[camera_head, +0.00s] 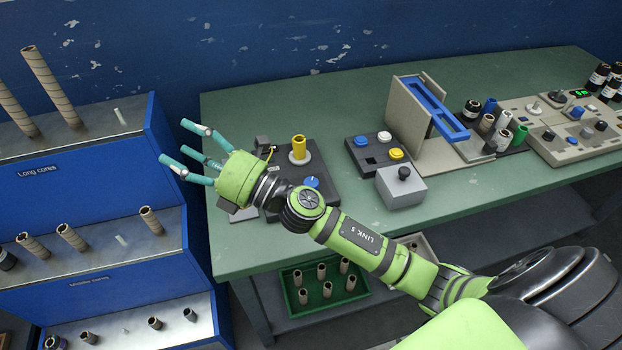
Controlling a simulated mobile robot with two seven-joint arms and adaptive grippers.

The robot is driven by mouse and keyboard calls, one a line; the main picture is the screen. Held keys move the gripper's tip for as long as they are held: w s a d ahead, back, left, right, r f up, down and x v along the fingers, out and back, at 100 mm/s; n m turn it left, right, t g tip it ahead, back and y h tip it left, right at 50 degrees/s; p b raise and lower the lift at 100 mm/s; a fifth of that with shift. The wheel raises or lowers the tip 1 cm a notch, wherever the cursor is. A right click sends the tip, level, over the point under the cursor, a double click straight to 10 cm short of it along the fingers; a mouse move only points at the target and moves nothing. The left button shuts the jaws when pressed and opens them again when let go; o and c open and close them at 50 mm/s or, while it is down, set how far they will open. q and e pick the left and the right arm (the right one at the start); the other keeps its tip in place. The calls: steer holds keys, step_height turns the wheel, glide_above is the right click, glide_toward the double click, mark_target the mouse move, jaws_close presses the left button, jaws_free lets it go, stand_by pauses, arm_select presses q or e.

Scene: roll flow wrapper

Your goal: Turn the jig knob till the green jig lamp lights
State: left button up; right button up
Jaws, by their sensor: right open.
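A dark jig-like block (328,194) stands at the left of the green table, with a yellow cylinder (299,148) upright on a pale disc. A blue knob (312,182) is on its front part. I cannot tell for sure that this is the jig knob, and I see no lit green lamp on the block. My right gripper (177,143) is open and empty, its teal fingers spread past the table's left edge, apart from the knob. Its palm and wrist hide the block's left part. My left gripper is not in view.
A grey box with a black knob (404,173) and a button box (362,157) stand right of the block. A beige stand with a blue frame (436,108) is behind. A control panel (565,148) is far right. A blue core rack (95,225) stands left.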

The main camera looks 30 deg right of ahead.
steer(key=a+n+g+y, duration=0.3)
steer(key=a+n+g, duration=0.15)
steer(key=n, duration=0.35)
steer(key=n+g+h, duration=1.2)
steer(key=n+h, duration=0.3)
steer(key=h, duration=0.2)
glide_above(311, 182)
step_height(311, 182, down, 15)
steer(key=shift+r, duration=0.1)
steer(key=shift+d+f, duration=0.15)
steer(key=shift+f, duration=0.05)
step_height(311, 182, down, 7)
steer(key=shift+r+p, duration=0.15)
steer(key=shift+p, duration=0.85)
steer(key=c, duration=1.2)
